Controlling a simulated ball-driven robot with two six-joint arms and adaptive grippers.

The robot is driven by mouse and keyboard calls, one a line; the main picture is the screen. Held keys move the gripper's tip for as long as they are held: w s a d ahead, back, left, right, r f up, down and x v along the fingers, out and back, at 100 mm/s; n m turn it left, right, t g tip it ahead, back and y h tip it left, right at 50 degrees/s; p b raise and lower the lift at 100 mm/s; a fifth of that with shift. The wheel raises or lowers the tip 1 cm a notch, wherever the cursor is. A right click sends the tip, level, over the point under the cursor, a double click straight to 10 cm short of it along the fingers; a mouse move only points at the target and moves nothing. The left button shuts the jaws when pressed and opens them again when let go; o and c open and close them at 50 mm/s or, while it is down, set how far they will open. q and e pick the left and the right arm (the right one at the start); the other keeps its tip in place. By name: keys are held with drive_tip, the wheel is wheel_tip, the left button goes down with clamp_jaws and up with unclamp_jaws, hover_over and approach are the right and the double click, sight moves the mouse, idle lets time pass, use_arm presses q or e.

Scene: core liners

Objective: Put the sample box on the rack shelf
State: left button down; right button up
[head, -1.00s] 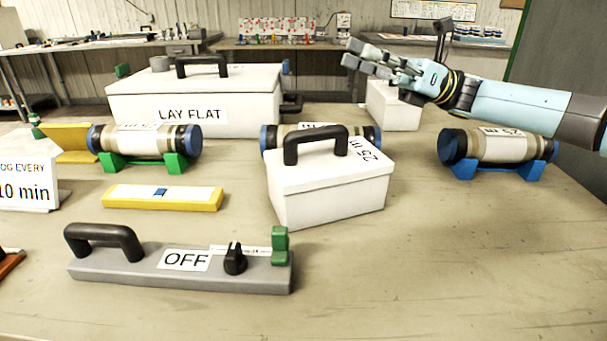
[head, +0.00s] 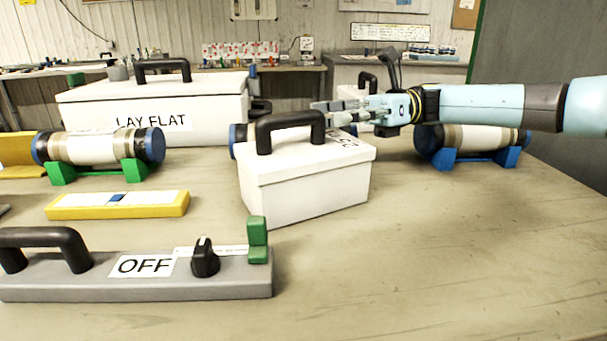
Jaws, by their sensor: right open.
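A white lidded box (head: 305,190) with a black handle (head: 290,122) stands upright on the table, in the middle of the head view. A label is on its lid, partly hidden by the handle; I take it for the sample box. My right gripper (head: 328,108) comes in from the right, open and empty. Its fingers point left, close to the right end of the handle; I cannot tell whether they touch it. My left gripper is out of view. I cannot make out a rack shelf.
A larger white "LAY FLAT" box (head: 155,108) stands behind. Core tubes lie on a green cradle (head: 58,173) and a blue cradle (head: 477,158). A yellow bar (head: 118,205) and a grey "OFF" panel (head: 140,287) lie at left. The front right table (head: 430,260) is clear.

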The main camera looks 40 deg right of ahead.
sight(325, 115)
drive_tip(key=x, duration=0.4)
drive_tip(key=shift+w+r, duration=0.1)
drive_tip(key=shift+w, duration=0.2)
clamp_jaws()
